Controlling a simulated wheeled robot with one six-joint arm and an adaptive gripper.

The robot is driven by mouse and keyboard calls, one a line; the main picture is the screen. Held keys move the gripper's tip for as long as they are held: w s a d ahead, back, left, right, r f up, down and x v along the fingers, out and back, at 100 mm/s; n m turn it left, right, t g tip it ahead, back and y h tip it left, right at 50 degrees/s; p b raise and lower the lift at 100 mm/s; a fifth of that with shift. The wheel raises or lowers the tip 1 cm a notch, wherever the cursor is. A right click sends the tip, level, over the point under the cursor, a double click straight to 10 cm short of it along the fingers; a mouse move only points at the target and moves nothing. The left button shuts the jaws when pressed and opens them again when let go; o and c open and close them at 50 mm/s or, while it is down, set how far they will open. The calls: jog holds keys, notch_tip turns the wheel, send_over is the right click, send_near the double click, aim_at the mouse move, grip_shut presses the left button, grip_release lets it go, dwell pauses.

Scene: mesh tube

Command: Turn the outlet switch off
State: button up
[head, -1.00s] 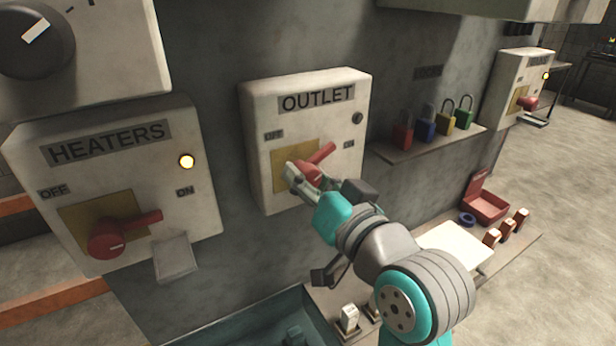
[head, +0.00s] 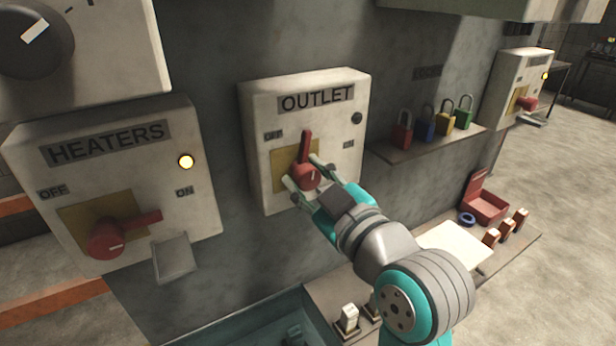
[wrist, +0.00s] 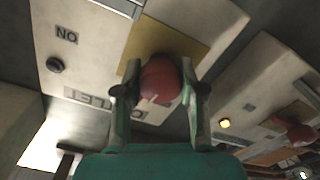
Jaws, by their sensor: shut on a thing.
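The outlet switch box (head: 258,112) is on the wall in the middle of the head view. Its red switch (head: 306,174) has its lever pointing nearly straight up, between the OFF label (head: 273,135) and the ON label (head: 348,144). The box's small round lamp (head: 356,118) is dark. My gripper (head: 308,180) is shut on the round hub of the switch, one finger on each side. The wrist view shows the red hub (wrist: 160,80) between the two fingers; the lever is hidden there.
The heaters box (head: 120,180) with a lit lamp (head: 186,161) is at left. A shelf (head: 430,143) with several padlocks stands right of the outlet box. A lower shelf (head: 520,245) holds a red box (head: 486,205) and small items.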

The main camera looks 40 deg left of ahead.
jog(key=shift+n, duration=1)
jog(key=o, duration=1.2)
jog(key=shift+c, duration=0.2)
jog(key=shift+d, duration=0.15)
jog(key=v, duration=1.1)
jog(key=shift+s+d, duration=0.2)
jog(key=shift+d, duration=0.1)
